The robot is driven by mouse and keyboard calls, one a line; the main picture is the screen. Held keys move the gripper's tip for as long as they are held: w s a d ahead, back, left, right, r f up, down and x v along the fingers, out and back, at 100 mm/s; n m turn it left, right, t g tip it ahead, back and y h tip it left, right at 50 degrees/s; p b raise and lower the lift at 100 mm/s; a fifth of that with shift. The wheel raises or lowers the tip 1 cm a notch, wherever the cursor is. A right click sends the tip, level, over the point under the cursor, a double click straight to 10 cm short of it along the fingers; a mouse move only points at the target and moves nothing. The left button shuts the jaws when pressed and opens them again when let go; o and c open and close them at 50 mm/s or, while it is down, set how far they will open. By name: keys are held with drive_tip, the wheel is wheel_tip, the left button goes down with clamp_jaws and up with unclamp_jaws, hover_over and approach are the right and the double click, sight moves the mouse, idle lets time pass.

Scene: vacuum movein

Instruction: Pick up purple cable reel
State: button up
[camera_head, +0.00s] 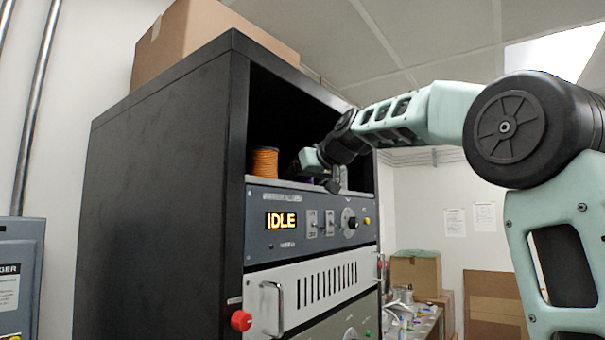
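My gripper (335,183) reaches into the open top bay of a black rack (160,170), low over the shelf (290,184). Its fingers are small and dark in this view, and I cannot tell whether they are open or shut. A small purplish patch (320,181) shows just beside and below the gripper at shelf level. It may be part of the purple cable reel, but the gripper hides most of it. I cannot tell whether the fingers touch it. An orange cable reel (265,162) stands upright on the same shelf, to the left of the gripper.
A control panel (310,218) reading IDLE sits under the shelf. A silver handle (272,308) and a red knob (241,320) stick out lower down. A cardboard box (205,35) lies on top of the rack. More boxes (415,272) and a cluttered bench stand behind at right.

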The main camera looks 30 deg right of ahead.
drive_tip(key=c, duration=1.1)
drive_tip(key=shift+c, duration=0.2)
drive_tip(key=shift+r, duration=0.15)
